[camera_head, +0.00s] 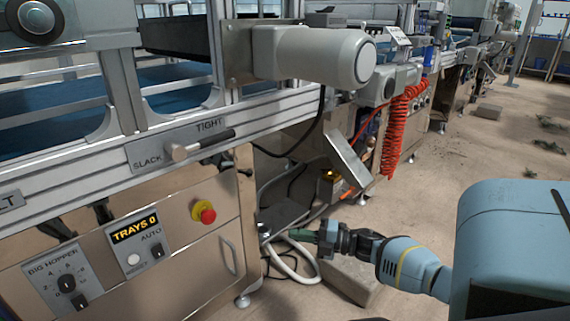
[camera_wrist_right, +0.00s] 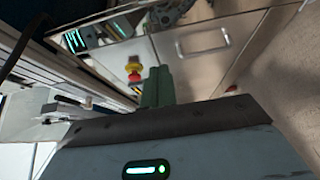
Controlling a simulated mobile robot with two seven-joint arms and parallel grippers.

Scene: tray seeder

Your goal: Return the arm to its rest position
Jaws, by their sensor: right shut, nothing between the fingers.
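My right arm (camera_head: 408,262) comes in from the lower right of the head view, light blue with a yellow ring. It reaches left toward the front corner of the machine. My right gripper (camera_head: 296,233), with green fingers, is shut and empty, to the right of the steel cabinet. In the right wrist view its green fingers (camera_wrist_right: 158,84) lie together with nothing between them. The red stop button (camera_wrist_right: 134,75) and the cabinet door show beyond them. My left gripper is not in view.
The steel cabinet carries a red stop button (camera_head: 204,212), a "TRAYS 0" display (camera_head: 135,229) and knobs. A SLACK/TIGHT lever (camera_head: 203,145) sticks out above. A grey block (camera_head: 349,279) and a white hose (camera_head: 302,262) lie below my gripper. Open floor (camera_head: 440,165) extends at right.

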